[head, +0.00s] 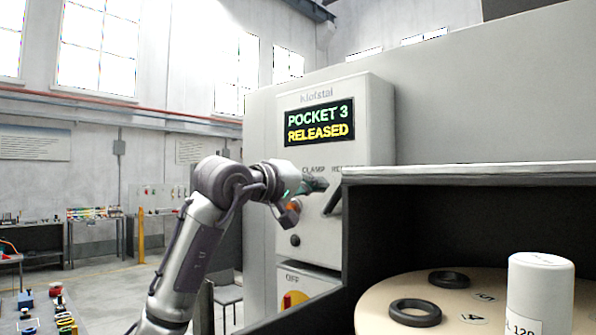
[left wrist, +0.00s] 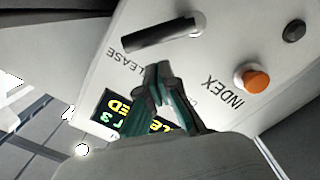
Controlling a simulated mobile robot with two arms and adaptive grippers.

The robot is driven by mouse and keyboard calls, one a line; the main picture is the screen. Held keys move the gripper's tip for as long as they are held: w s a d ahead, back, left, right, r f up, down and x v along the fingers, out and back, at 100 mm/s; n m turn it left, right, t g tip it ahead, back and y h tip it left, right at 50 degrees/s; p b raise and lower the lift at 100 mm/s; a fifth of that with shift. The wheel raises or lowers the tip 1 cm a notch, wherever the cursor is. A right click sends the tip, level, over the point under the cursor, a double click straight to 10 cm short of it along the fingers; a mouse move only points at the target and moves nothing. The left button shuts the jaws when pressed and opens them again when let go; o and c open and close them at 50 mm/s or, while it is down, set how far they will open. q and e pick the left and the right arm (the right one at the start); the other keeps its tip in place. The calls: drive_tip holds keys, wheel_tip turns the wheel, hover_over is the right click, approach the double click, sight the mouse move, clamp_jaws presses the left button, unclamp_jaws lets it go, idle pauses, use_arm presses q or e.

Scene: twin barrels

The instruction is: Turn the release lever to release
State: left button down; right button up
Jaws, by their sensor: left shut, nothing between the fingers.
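The release lever (head: 333,201) is a dark bar on the light grey control panel (head: 376,110). In the left wrist view the lever (left wrist: 158,34) runs from its round pivot toward the RELEASE lettering. The display (head: 320,118) reads "POCKET 3 RELEASED". My left gripper (head: 318,185) is in front of the panel, just left of the lever. In the left wrist view its fingers (left wrist: 158,69) are shut and empty, with their tips a little apart from the lever in the picture. The fingers hide part of the CLAMP lettering. My right gripper is not in view.
An orange INDEX button (left wrist: 256,80) and a black button (left wrist: 293,31) sit beside the lever. A red and yellow OFF switch (head: 291,300) is lower down. On the right, a dark-walled bay holds a round turntable (head: 376,292) with black rings (head: 449,279) and a white canister (head: 540,295).

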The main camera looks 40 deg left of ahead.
use_arm(q)
drive_tip(key=shift+d+f, duration=0.4)
drive_tip(key=shift+d, duration=0.25)
